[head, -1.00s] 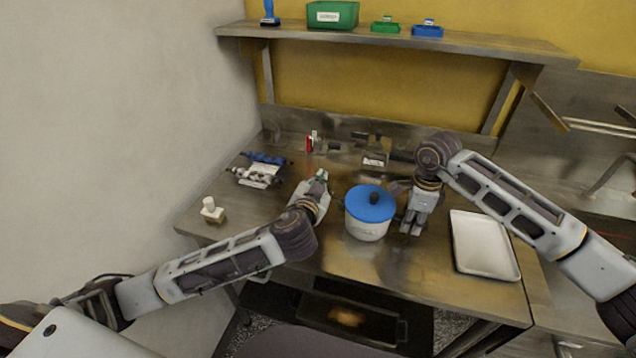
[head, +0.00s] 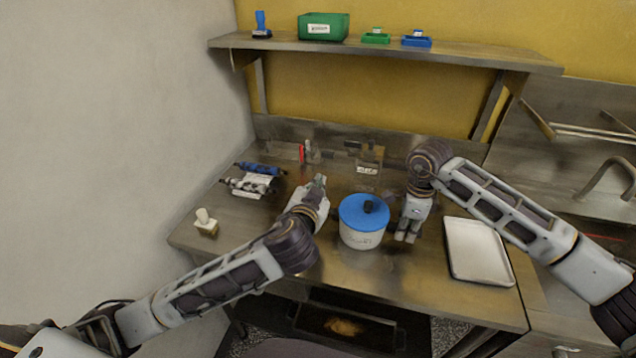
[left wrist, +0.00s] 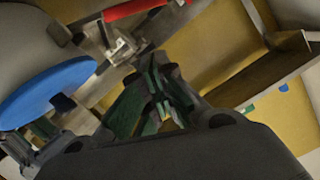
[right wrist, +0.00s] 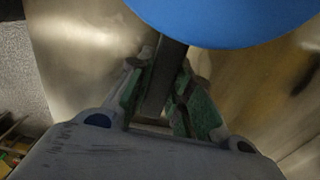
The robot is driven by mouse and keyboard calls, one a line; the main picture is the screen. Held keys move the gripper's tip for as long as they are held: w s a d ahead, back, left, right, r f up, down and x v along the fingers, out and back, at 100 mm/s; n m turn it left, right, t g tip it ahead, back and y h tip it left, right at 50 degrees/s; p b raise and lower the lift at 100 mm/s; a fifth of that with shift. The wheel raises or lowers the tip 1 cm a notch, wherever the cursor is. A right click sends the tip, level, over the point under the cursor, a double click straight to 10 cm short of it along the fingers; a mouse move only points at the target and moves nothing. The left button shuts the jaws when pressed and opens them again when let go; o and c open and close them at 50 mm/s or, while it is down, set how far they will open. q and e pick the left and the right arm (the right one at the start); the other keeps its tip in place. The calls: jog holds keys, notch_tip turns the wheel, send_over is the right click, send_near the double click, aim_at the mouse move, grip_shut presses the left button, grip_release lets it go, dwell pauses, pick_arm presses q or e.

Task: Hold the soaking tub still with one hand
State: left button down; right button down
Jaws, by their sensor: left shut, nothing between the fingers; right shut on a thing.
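The soaking tub (head: 362,239) is a white round pot with a blue lid (head: 357,213) and a dark knob, upright on the steel table. My right gripper (head: 406,236) points down at the tub's right side. In the right wrist view its fingers (right wrist: 160,95) are shut on a dark bar that runs out from under the blue lid, seemingly the tub's handle. My left gripper (head: 320,181) is at the tub's left, apart from it. In the left wrist view its fingers (left wrist: 152,95) are shut with nothing between them, and the blue lid (left wrist: 45,92) is at left.
A pale tray (head: 449,240) lies right of my right gripper. Rollers (head: 252,184) and a white-handled block (head: 207,222) are at the left. A red item (head: 302,153) stands at the back. A shelf (head: 380,50) with green and blue bins spans above.

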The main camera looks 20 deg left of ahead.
pick_arm(q)
jog(key=shift+v, duration=2.9)
pick_arm(e)
jog(key=c, duration=1.2)
grip_release()
jog(key=shift+r, duration=0.15)
notch_tip(320, 180, up, 12)
pick_arm(q)
jog(key=shift+s, duration=0.1)
pick_arm(e)
jog(key=shift+s+f, duration=0.1)
jog(key=shift+f, duration=0.1)
